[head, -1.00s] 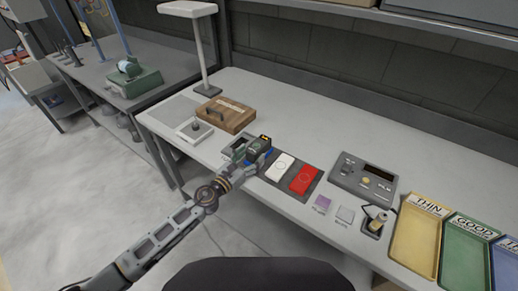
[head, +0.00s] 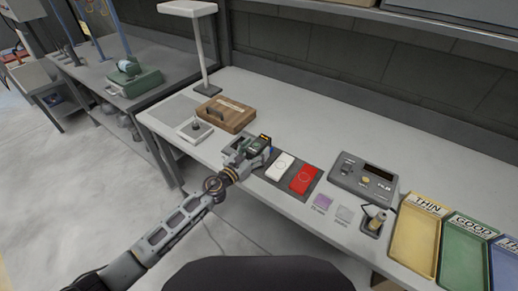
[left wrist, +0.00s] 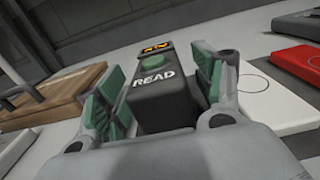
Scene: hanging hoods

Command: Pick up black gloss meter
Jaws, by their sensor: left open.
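The black gloss meter (head: 266,140) is a dark block with an orange display, standing at the left end of a dark mat on the bench. In the left wrist view the gloss meter (left wrist: 160,100) shows a green button and the word READ. My left gripper (head: 252,149) is low over the bench at the meter. In the left wrist view its green-padded fingers (left wrist: 158,82) are open, one on each side of the meter. A gap shows at the left finger; contact at the right finger is unclear. My right gripper is out of view.
A white card (head: 279,167) and a red card (head: 304,179) lie right of the meter. A wooden case (head: 226,114) stands behind left. A grey console (head: 363,184) and a yellow tray (head: 415,243) are farther right.

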